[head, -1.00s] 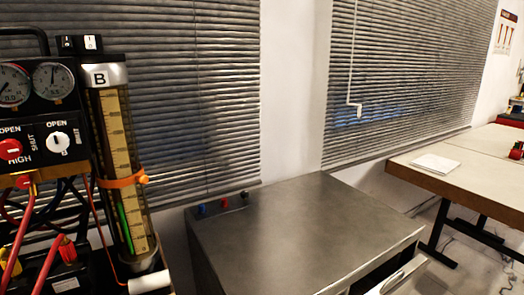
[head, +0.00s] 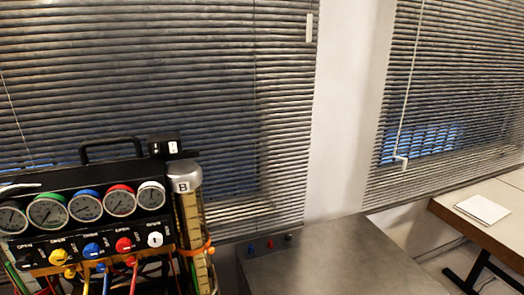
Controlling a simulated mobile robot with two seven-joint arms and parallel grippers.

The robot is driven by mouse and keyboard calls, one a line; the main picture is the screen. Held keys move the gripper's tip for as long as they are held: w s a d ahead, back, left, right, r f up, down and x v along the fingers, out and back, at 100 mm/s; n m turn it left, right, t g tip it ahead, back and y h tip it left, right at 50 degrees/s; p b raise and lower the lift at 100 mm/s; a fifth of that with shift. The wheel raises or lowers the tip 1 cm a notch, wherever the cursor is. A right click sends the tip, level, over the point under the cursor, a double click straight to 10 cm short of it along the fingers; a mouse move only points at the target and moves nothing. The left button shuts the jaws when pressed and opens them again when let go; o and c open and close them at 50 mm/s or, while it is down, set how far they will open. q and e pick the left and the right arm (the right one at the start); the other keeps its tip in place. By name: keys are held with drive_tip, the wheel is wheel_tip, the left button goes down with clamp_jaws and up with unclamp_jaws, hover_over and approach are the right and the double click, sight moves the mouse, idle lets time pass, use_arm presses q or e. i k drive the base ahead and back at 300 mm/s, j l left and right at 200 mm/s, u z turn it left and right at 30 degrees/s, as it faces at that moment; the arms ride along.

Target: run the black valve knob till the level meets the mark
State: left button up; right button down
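The gauge panel (head: 75,225) stands at the lower left, with several round gauges in a row and a valve knob under each. The blue (head: 92,250), red (head: 124,244) and white (head: 154,239) knobs are plain to see, and a yellow one (head: 58,256). Neither gripper is in view.
A grey metal cabinet (head: 335,268) with small coloured knobs at its back edge stands right of the rig. A table (head: 485,225) with a white paper pad (head: 482,208) is at the right. Coloured hoses hang below the panel. Blinds cover the wall behind.

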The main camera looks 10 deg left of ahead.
sight(25, 263)
drive_tip(key=u, duration=1.4)
